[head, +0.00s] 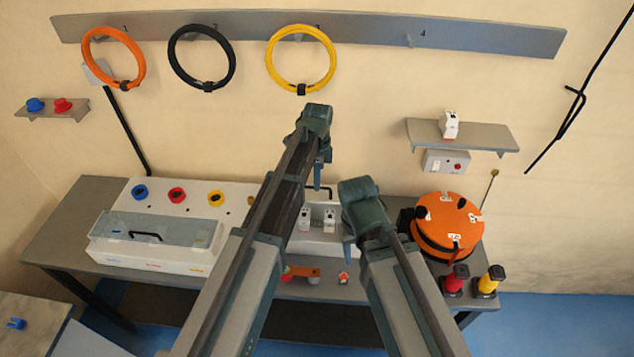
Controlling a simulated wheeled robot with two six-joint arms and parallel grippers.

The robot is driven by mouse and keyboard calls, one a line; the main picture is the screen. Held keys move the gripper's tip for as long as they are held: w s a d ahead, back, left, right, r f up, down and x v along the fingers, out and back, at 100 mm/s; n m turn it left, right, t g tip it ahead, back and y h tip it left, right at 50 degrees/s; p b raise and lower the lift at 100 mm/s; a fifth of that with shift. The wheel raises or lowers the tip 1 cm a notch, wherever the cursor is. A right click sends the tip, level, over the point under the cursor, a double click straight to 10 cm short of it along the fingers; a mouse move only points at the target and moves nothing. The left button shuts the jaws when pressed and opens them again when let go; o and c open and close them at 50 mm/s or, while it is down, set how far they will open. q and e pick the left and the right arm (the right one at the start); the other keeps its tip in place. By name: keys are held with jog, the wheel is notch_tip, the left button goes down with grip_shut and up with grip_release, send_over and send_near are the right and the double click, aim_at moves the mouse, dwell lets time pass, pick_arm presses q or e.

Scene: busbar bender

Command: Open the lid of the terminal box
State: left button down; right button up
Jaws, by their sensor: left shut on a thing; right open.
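A white box (322,241) with two white breakers (305,219) in it stands mid-bench, partly hidden by my arms. A black handle (329,188) shows at its back edge. My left gripper (317,185) points down at this handle and is shut on it. How far the lid there is raised is hard to tell. My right gripper (348,253) is open at the box's right side, partly hidden by its own wrist. Another white box (150,259) at the left has a grey see-through lid (160,229) with a black handle, lying down.
Behind the left lid are coloured round sockets (177,195). An orange reel (447,223) stands right of my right gripper, with red (455,281) and yellow (488,282) pieces in front. An orange-handled item (303,272) lies at the bench's front. Coiled cables hang above.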

pick_arm(q)
jog(key=shift+w+f, duration=0.1)
jog(key=shift+w, duration=0.4)
jog(key=c, duration=1.3)
grip_release()
jog(key=o, duration=0.4)
jog(key=shift+w+f, duration=0.2)
jog(key=shift+w, duration=0.15)
jog(key=shift+s+r, duration=0.1)
jog(key=shift+s, duration=0.1)
pick_arm(e)
jog(key=shift+w+f, duration=0.15)
jog(key=shift+w, duration=0.15)
pick_arm(q)
jog(key=shift+s, duration=0.1)
jog(key=r+p, duration=0.7)
jog(key=shift+w+r+p, duration=0.2)
jog(key=shift+p, duration=0.1)
pick_arm(e)
notch_tip(320, 180, up, 8)
jog(key=shift+f, duration=0.25)
